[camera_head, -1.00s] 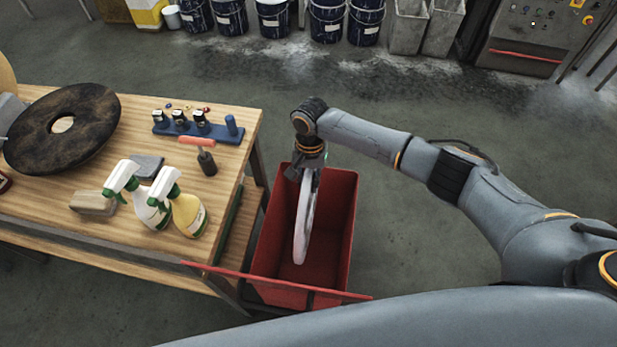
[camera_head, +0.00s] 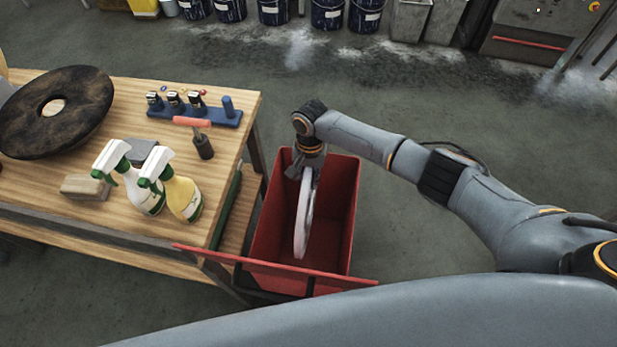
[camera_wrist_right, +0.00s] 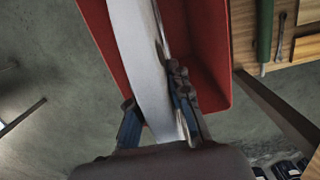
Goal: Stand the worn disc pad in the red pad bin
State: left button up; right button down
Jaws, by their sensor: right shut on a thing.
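The pale disc pad (camera_head: 302,220) hangs edge-on and near upright from my right gripper (camera_head: 308,170). The red pad bin (camera_head: 345,195) stands on the floor right of the workbench. In the head view the pad overlaps the bin's opening, with its lower edge above or inside it; its exact depth is unclear. In the right wrist view the two fingers (camera_wrist_right: 155,100) close on the pad (camera_wrist_right: 138,50) from both sides, and the bin's red wall (camera_wrist_right: 207,60) lies beyond. The pad's far end is cut off there. My left gripper is out of view.
A red bar (camera_head: 205,254) crosses in front of the bin. Buckets (camera_head: 328,14) line the far floor.

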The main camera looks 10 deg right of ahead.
jog(key=c, duration=1.2)
grip_release()
jog(key=shift+o, duration=0.2)
jog(key=r, duration=0.4)
jog(key=w+r, duration=0.1)
jog(key=r, duration=0.7)
jog(key=shift+w+d, duration=0.15)
jog(key=shift+d, duration=0.15)
jog(key=shift+f, duration=0.1)
